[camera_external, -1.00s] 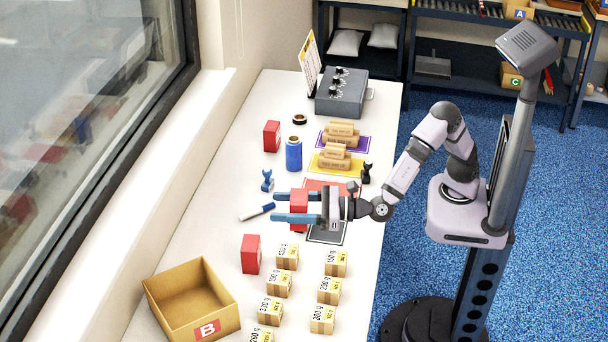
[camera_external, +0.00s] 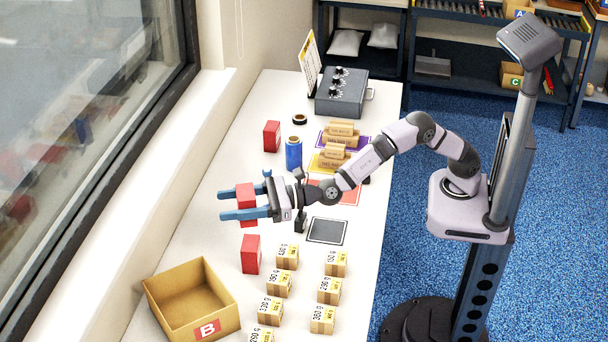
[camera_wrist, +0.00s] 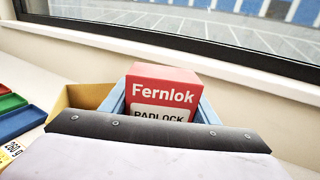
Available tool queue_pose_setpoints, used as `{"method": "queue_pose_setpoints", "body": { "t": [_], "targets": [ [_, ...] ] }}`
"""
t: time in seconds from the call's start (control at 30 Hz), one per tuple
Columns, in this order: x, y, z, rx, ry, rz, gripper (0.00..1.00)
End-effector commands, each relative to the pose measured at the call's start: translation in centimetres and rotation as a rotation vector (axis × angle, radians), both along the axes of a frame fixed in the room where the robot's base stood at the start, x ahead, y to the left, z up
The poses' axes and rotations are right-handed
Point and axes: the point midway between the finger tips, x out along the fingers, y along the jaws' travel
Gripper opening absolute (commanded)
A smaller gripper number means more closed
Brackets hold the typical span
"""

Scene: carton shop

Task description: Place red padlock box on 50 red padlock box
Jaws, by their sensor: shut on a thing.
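My gripper (camera_external: 230,204) has blue fingers shut on a red padlock box (camera_external: 246,196), out over the left part of the table. In the wrist view the held red box (camera_wrist: 165,84) reads "Fernlok PADLOCK", with its lower part hidden behind my gripper body. A second red box (camera_external: 250,254) stands on the table, nearer the camera than the held box and apart from it. A third red box (camera_external: 271,136) stands farther back, left of a blue cylinder. I cannot read print on the two standing boxes.
An open cardboard bin marked B (camera_external: 190,300) stands at the front left. Several small weight-labelled cartons (camera_external: 286,256) stand in rows to its right. A dark mat (camera_external: 327,230) is bare. A blue cylinder (camera_external: 293,153) and a grey control box (camera_external: 342,92) stand farther back.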

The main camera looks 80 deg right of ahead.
Motion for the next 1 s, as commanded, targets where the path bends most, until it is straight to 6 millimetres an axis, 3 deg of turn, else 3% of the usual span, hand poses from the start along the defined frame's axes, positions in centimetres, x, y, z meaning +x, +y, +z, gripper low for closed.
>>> {"method": "queue_pose_setpoints", "body": {
  "t": [0.3, 0.57, 1.0],
  "targets": [
    [0.0, 0.0, -4.3, 0.0, -0.001, 0.0, 0.25],
    [0.0, 0.0, -4.9, 0.002, -0.002, 0.0, 0.25],
    [0.0, 0.0, -8.5, 0.002, -0.002, 0.0, 0.25]
  ]
}}
